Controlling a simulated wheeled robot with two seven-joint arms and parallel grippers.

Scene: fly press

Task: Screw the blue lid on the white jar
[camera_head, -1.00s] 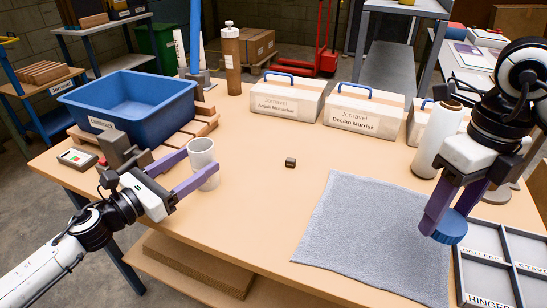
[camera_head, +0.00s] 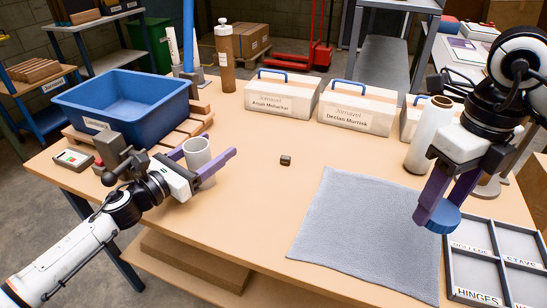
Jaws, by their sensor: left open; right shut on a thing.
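The white jar (camera_head: 198,156) stands upright and open-topped on the table, left of centre. My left gripper (camera_head: 211,153) is open, with one finger in front of the jar and the other partly hidden behind it. I cannot tell whether either finger touches the jar. The blue lid (camera_head: 446,219) is a flat disc with a ridged rim. My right gripper (camera_head: 431,214) points down and is shut on the lid, holding it over the right edge of the grey cloth, near the divided tray.
A blue bin (camera_head: 128,103) on wooden slats is behind my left gripper. A grey cloth (camera_head: 362,235) lies front right, beside a divided tray (camera_head: 470,273). A small dark block (camera_head: 285,160) sits mid-table. A white bottle (camera_head: 423,140) stands behind the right gripper. The table's centre is largely clear.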

